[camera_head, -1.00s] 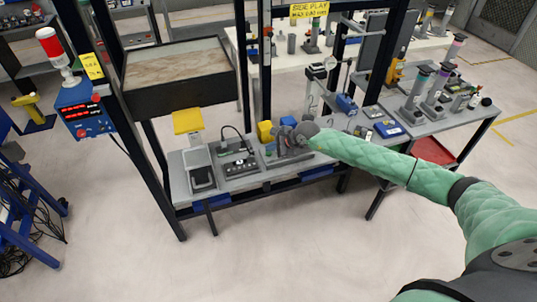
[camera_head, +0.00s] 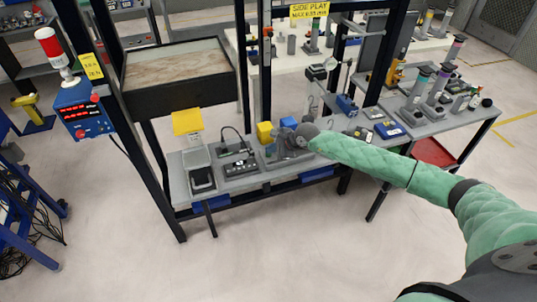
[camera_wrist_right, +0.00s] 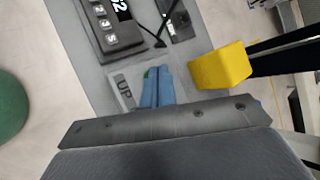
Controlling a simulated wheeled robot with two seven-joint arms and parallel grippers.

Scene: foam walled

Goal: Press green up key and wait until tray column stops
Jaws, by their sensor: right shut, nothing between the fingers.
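My right gripper (camera_head: 268,155) is over the workbench beside the black keypad box. In the right wrist view its two blue fingers (camera_wrist_right: 157,88) are shut together with nothing between them, and point down at a plate with an "UP" label (camera_wrist_right: 124,92). A small bit of green (camera_wrist_right: 150,73) shows at the finger edge. It is likely the green up key, mostly hidden by the fingers; I cannot tell whether they touch or press it. A dark tray (camera_head: 178,100) with a pale top stands above the bench at the left. My left gripper is not in view.
The keypad box (camera_wrist_right: 107,25) with a lit display sits close to the fingers. A yellow block (camera_wrist_right: 222,66) is to their right. Dark frame posts rise around the bench.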

